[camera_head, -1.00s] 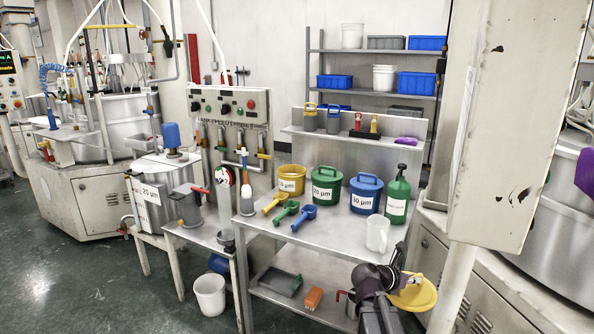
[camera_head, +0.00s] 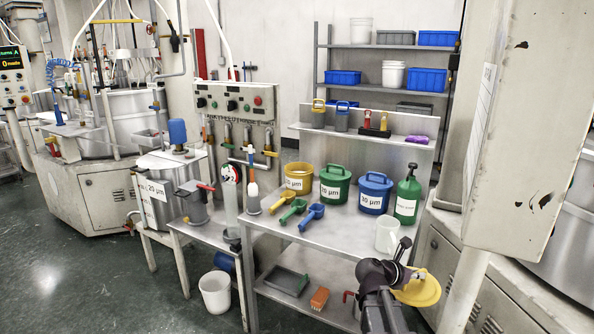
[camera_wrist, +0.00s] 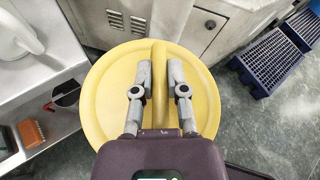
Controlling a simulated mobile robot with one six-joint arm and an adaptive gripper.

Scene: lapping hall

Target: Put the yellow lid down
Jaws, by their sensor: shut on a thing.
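The yellow lid (camera_head: 419,289) is a round disc with a raised bar handle. My gripper (camera_wrist: 159,86) is shut on that handle, one finger on each side, and the lid (camera_wrist: 103,95) fills the middle of the wrist view. In the head view the lid is at the lower right, in the air just off the right front of the steel table (camera_head: 335,231), partly hidden by my gripper. The yellow bucket (camera_head: 298,178) stands without a lid at the back left of the tabletop.
Green (camera_head: 334,184) and blue (camera_head: 374,193) lidded buckets, a green bottle (camera_head: 407,197) and a white jug (camera_head: 388,235) stand on the table. Three scoops (camera_head: 295,210) lie at the left. The front middle of the tabletop is clear. A machine cabinet (camera_head: 433,262) stands close on the right.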

